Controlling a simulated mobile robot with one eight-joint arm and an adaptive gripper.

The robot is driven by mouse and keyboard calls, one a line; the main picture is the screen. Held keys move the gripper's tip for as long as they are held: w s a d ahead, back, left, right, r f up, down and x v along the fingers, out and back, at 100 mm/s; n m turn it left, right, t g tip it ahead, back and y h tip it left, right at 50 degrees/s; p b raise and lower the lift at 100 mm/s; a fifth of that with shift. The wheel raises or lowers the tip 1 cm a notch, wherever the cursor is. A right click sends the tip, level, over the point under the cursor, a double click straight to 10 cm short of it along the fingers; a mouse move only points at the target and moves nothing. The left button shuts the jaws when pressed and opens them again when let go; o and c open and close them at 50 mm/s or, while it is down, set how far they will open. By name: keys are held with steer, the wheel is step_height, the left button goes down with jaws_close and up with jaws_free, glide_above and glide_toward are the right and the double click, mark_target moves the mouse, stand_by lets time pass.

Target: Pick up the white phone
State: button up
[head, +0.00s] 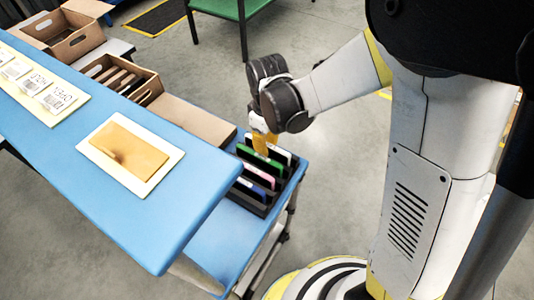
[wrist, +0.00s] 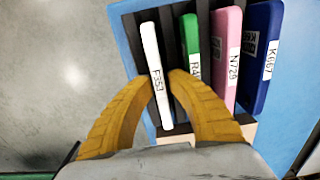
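The white phone (wrist: 154,62), labelled F35J, stands on edge at the left end of a black slotted rack in the wrist view. Its pale edge also shows in the head view (head: 281,154), partly hidden by my gripper. My gripper (wrist: 161,82) has one yellow fingertip on each side of the white phone. Both tips look pressed against its faces, with no clear gap. In the head view my gripper (head: 265,143) is low over the rack, and the phone looks to be still within its slot.
Green (wrist: 189,52), pink (wrist: 226,58) and dark blue (wrist: 262,55) phones stand right of the white phone. The rack rests on a blue cart shelf (head: 220,244). A higher blue table (head: 200,180) lies left, with an open carton (head: 152,82) beyond.

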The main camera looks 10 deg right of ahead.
steer(key=shift+r, duration=0.1)
jaws_close()
